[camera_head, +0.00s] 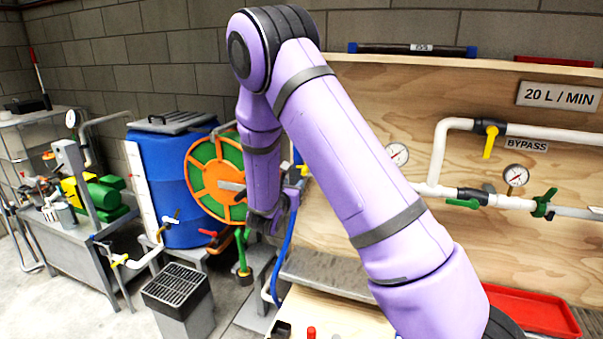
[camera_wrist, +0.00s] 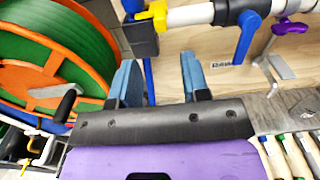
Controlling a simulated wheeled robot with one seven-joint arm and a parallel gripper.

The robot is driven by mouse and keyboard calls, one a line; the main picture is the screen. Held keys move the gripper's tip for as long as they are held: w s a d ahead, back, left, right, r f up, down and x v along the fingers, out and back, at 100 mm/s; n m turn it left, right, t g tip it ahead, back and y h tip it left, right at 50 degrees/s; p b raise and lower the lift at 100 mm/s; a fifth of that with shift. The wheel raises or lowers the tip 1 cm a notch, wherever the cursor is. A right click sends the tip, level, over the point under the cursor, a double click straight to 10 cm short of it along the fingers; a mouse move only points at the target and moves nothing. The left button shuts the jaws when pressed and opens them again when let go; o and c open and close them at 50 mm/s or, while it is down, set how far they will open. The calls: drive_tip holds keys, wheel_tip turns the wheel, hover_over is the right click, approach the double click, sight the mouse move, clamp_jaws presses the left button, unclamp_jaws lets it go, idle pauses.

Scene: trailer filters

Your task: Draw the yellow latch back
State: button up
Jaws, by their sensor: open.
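A yellow piece (camera_wrist: 155,14) shows at the top of the wrist view, at the left end of a white pipe and above a dark box. It may be the yellow latch; its full shape is cut off by the frame edge. A small yellow spot (camera_head: 304,170) shows beside my arm in the head view, and I cannot tell for certain that it is the same piece. My gripper (camera_wrist: 160,78) is open and empty, with its blue-padded fingers apart, below the yellow piece and not touching it. In the head view my gripper (camera_head: 272,222) is dark and partly hidden by my wrist.
An orange reel with green hose (camera_wrist: 50,55) stands close at the left, with a black crank handle (camera_wrist: 66,103). A blue-handled valve (camera_wrist: 247,35) is on the pipe to the right. A bypass valve with a yellow handle (camera_head: 490,140) is on the plywood board (camera_head: 470,85).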

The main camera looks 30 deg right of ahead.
sight(303, 174)
drive_tip(key=x, duration=1)
drive_tip(key=shift+w+d, duration=0.15)
drive_tip(key=shift+d, duration=0.05)
